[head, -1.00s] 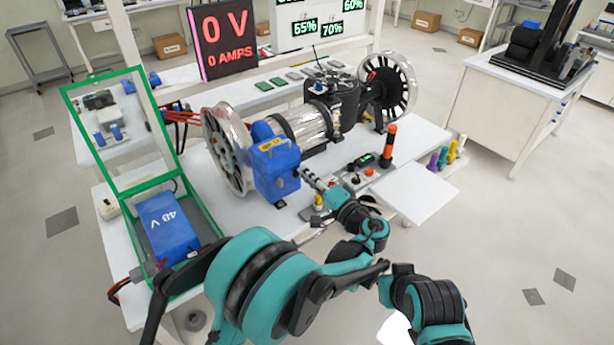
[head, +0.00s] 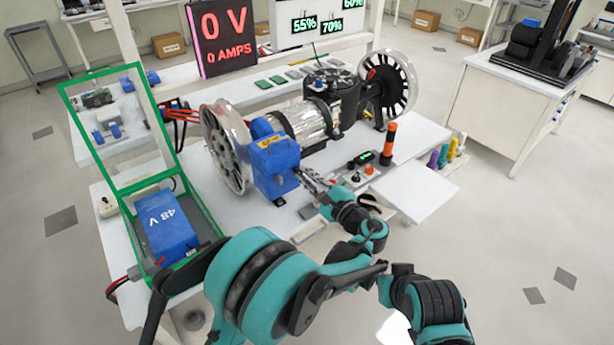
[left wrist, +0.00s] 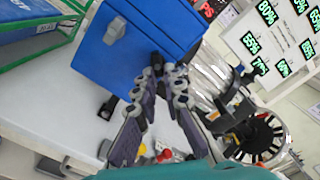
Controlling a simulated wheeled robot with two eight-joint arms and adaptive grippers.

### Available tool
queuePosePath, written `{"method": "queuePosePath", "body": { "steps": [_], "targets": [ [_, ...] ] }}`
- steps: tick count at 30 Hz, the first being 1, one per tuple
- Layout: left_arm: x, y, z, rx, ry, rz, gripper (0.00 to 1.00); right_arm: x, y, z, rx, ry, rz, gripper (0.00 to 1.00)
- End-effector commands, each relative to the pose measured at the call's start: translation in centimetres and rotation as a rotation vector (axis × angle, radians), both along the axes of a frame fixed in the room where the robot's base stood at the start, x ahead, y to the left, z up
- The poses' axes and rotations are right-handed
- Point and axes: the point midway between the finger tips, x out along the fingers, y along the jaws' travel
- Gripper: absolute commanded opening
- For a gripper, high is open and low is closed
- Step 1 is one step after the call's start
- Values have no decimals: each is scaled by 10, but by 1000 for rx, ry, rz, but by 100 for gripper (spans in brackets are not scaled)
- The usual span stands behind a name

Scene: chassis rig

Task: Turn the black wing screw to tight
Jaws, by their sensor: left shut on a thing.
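My left gripper (head: 302,174) reaches the right side of the blue box (head: 274,165), which stands beside the spoked wheel. In the left wrist view the gripper (left wrist: 167,72) has its fingertips together at the edge of the blue box (left wrist: 120,65). It is shut on a small dark part there, which I take to be the black wing screw (left wrist: 157,60). The fingers hide most of the screw, so I cannot tell its angle or how tight it is. My right arm shows at the lower right of the head view, but its gripper is not in view.
A black part (head: 280,201) lies on the table below the box. A control panel with a red-orange stack light (head: 388,144) is to the right. The green-framed case (head: 122,215) with the blue 48 V battery (head: 165,228) is left. The display (head: 222,36) reads 0 V.

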Motion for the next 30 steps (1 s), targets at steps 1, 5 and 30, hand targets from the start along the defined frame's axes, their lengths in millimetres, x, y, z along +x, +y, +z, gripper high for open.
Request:
{"method": "queuePosePath", "body": {
  "steps": [1,5,30],
  "targets": [
    [0,1,0,37,24,1,0,0,0,-1,0,0,0,0],
    [0,2,-1,136,97,1,0,0,0,-2,0,0,0,0],
    [-5,9,-4,684,493,2,0,0,0,-5,0,0,0,0]
  ]
}}
